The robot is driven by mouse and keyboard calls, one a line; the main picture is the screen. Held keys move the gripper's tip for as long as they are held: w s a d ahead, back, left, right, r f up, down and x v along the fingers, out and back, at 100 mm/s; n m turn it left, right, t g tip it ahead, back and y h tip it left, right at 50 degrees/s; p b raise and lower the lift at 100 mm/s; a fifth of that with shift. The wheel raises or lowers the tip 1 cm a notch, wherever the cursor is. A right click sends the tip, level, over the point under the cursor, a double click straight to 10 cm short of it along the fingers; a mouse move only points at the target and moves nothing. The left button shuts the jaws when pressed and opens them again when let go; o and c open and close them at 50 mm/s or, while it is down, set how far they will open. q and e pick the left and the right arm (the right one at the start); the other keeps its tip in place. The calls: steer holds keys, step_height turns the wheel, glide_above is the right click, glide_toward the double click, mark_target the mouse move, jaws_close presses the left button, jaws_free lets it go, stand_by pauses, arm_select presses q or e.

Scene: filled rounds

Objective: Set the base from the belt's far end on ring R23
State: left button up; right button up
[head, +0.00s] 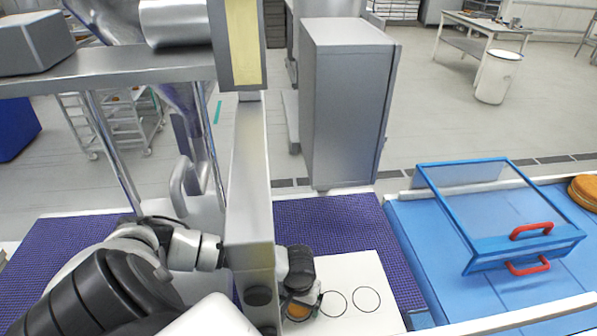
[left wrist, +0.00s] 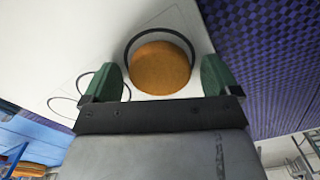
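A round orange-brown base (left wrist: 160,68) lies on the white board (left wrist: 100,50) within a dark ring (left wrist: 157,33), whose arc shows past its far side. In the head view the base (head: 298,310) is partly hidden by my left gripper (head: 300,292), which is over the board (head: 350,275). In the left wrist view the green fingers of the left gripper (left wrist: 163,78) stand apart on either side of the base, with a gap at each side. Two empty rings (head: 366,300) are beside it. No ring label is readable. My right gripper is not in view.
More brown rounds (head: 585,190) sit at the far end of the blue belt (head: 430,235) on the right. A blue-framed clear guard with red handles (head: 500,215) spans that belt. A grey cabinet (head: 345,105) stands behind the purple mat (head: 330,225).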

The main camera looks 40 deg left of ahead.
arm_select(q)
step_height(320, 180, up, 12)
steer(key=b, duration=0.2)
steer(key=shift+b, duration=0.4)
